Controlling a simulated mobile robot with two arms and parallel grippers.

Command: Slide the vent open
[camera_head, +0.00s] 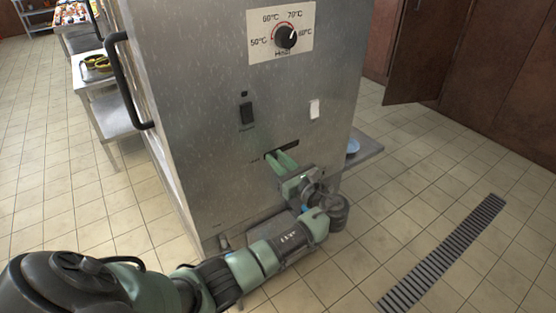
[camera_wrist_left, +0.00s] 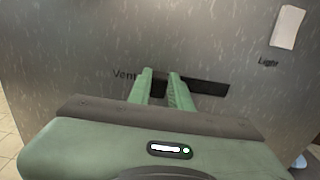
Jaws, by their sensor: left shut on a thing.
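The vent is a dark horizontal slot (camera_wrist_left: 208,87) in the lower part of a steel cabinet's panel, with the word "Vent" at its left in the left wrist view. It also shows in the head view (camera_head: 291,147), below the switches. My left gripper (camera_wrist_left: 160,74) has its two green fingers at the slot, left of its middle. The fingers are close together with a small dark piece between them, the vent slider, mostly hidden by the fingers. The left gripper (camera_head: 281,157) also shows in the head view, reaching up from below right. My right gripper is in neither view.
The steel cabinet (camera_head: 205,90) carries a temperature dial (camera_head: 286,38), a black switch (camera_head: 246,113) and a white light switch (camera_head: 314,108). A black handle (camera_head: 122,80) sticks out at its left. Open tiled floor with a drain grate (camera_head: 445,252) lies at the right.

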